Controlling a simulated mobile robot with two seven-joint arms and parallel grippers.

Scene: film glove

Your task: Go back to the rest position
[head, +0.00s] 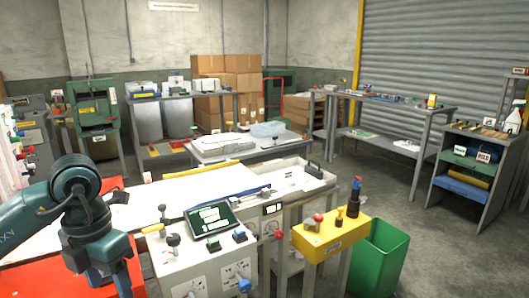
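My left arm (82,215) reaches in from the left over the red surface, beside the white worktable (185,195). It is bent, with its lower end pointing down at the bottom left. Its gripper fingers cannot be made out. My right arm and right gripper do not show in the head view. No object is seen held.
A control box (200,262) with a dark screen and knobs stands in front. A yellow box (330,237) with buttons and a green bin (380,258) are right of it. Grey tables, shelves and cardboard boxes (228,85) stand behind. Grey floor is clear at right.

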